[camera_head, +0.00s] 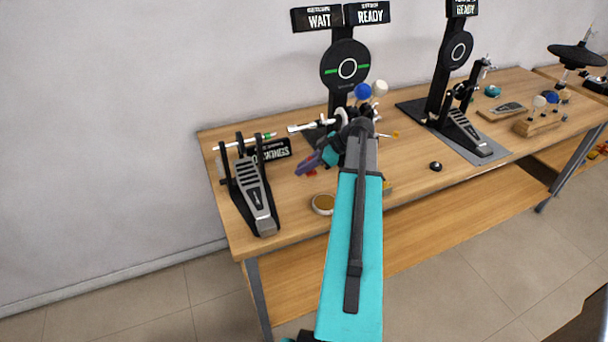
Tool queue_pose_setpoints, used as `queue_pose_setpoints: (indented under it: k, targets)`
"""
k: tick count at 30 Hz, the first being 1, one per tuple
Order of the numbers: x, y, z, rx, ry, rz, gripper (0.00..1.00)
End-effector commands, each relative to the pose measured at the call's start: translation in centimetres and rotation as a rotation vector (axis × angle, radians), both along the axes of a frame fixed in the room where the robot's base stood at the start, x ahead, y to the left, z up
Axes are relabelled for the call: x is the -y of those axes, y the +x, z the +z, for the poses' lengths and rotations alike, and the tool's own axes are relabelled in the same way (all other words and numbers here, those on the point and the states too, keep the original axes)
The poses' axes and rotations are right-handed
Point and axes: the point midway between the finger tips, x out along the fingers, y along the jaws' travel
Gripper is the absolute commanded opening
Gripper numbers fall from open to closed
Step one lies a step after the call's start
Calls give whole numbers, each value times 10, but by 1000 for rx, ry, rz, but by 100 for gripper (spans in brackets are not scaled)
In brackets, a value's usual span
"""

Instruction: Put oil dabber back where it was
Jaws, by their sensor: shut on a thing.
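My gripper (311,163) is over the left half of the wooden workbench, left of my arm's end, pointing down and left. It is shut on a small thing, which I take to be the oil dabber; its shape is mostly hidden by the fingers. A bit of red shows just below the fingertips. A round, shallow tin (323,204) with amber-brown contents stands open near the bench's front edge, below the gripper. My arm hides part of the bench to the right of the gripper.
A round pad on a stand (345,66) rises behind my arm. A second pedal (465,132) and a wooden block with balls (540,122) stand right. A small black knob (436,166) lies near the front edge.

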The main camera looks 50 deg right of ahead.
Motion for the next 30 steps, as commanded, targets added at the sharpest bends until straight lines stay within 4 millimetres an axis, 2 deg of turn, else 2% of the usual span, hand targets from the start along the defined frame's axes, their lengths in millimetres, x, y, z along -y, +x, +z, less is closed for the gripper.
queue_pose_setpoints:
  k: [15,30]
  targets:
    - [0,0,-32,0,1,1,0]
    - [0,0,-37,0,0,0,0]
